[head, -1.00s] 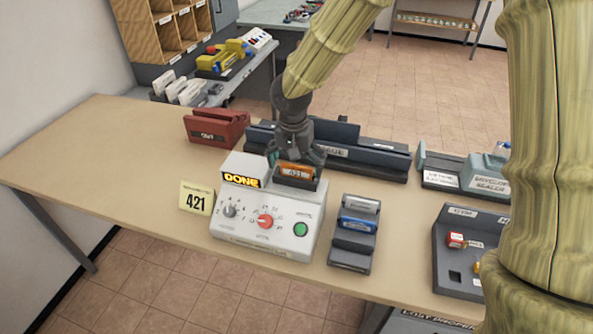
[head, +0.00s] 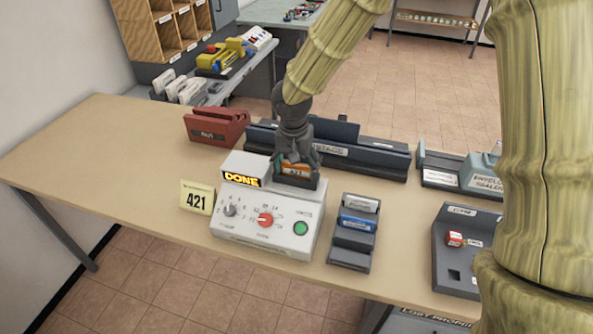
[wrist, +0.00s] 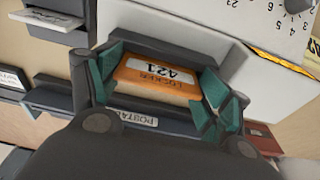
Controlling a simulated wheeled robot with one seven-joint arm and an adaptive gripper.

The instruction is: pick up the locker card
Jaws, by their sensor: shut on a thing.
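The locker card (head: 296,169) is orange with a white label reading 421. It sits in the dark slot holder (head: 296,182) on the back right of the white machine (head: 266,215), whose sign reads DONE. My gripper (head: 297,163) is over the holder, shut on the card. In the wrist view the card (wrist: 157,79) lies between the teal fingertips (wrist: 160,84), one at each side edge. The card's lower part is hidden by the holder's front wall in the head view.
A long dark tray labelled POSTAGE (head: 370,158) runs behind, and a red holder (head: 216,126) stands back left. The table's left part is clear.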

